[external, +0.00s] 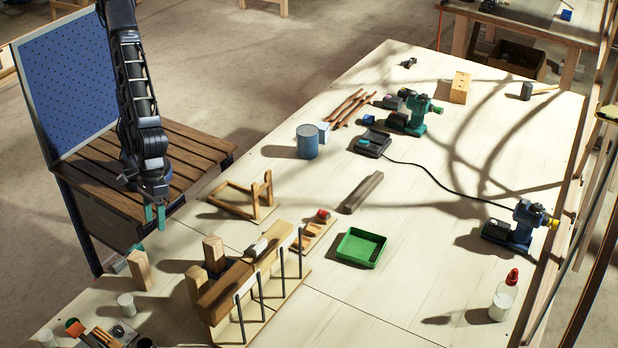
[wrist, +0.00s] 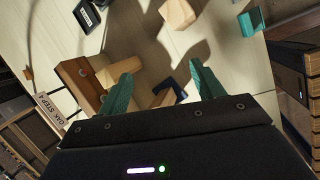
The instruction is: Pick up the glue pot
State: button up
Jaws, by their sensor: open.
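No pot is clearly marked as the glue pot in the external view. A blue-grey can (external: 307,142) stands upright at the middle left of the bench. A white bottle with a red cap (external: 503,297) stands upright near the right edge. A small white pot (external: 127,304) stands near the front left. My gripper (external: 155,216) is open and empty at the bench's left edge, apart from all of these. In the wrist view its teal fingers (wrist: 164,72) are spread, with wooden blocks and a dark blue piece beyond them. I cannot make out a pot there.
Wooden blocks (external: 140,270) and a lath jig with upright rods (external: 262,290) fill the front left. A wooden frame (external: 240,197) and a green tray (external: 362,247) lie behind. The bench's right front is mostly clear.

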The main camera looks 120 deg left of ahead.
aim_at(126, 297)
jog(key=d+f+n, duration=0.1)
jog(key=d+f, duration=0.4)
jog(key=d+f+n+g, duration=0.1)
jog(key=d+f+n, duration=0.1)
jog(key=d+f, duration=0.3)
jog(key=d+f+n, duration=0.2)
jog(key=d+f, duration=0.3)
jog(key=d, duration=0.1)
jog(key=shift+s+d, duration=0.25)
jog(key=shift+h, duration=0.3)
jog(key=shift+x, duration=2.6)
jog(key=shift+w+a, duration=0.1)
jog(key=shift+w, duration=0.1)
jog(key=c, duration=1.1)
